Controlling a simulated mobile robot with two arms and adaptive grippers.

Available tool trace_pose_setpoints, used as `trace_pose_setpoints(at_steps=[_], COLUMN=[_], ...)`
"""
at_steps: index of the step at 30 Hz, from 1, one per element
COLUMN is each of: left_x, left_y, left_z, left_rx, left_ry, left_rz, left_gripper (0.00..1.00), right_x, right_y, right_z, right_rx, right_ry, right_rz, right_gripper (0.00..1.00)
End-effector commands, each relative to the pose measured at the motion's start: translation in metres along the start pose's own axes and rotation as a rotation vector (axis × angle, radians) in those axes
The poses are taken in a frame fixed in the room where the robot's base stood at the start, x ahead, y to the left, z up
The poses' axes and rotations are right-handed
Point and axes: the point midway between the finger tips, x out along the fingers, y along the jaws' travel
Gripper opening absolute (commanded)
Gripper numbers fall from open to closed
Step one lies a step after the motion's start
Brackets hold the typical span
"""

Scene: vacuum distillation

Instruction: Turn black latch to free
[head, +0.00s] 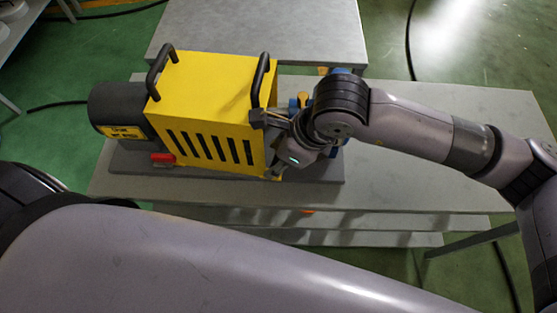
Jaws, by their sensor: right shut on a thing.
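A yellow slotted machine housing (205,112) with a black cylindrical motor (122,112) at its left end sits on a grey base plate (325,170). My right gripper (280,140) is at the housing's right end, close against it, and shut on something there. The fingertips and what they hold are mostly hidden by the gripper and wrist. The black latch cannot be made out clearly; the held part at this end appears to be it. My left arm crosses the bottom of the head view, and its gripper is out of view.
Two black handles (160,72) stand on top of the housing. A red switch (163,158) is low at its front left. Blue fittings (297,104) show behind my right wrist. The grey table (420,180) is clear at the front right. Another grey table (260,30) stands behind.

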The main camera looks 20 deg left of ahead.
Motion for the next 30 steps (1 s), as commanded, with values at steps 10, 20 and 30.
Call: trace_pose_setpoints(at_steps=[10,20,30], left_x=[0.030,0.033,0.032], left_y=[0.001,0.001,0.001], left_z=[0.002,0.003,0.002], left_rx=[0.000,0.000,0.000], left_ry=[0.001,0.001,0.001], left_rz=[0.000,0.001,0.000], left_gripper=[0.40,0.40,0.40], right_x=[0.002,0.000,0.000], right_y=[0.001,0.001,0.001], right_z=[0.000,0.000,0.000], right_rx=[0.152,0.188,0.187], right_ry=[-0.002,0.001,0.001], right_rz=[-0.064,-0.077,-0.076], right_gripper=[0.15,0.15,0.50])
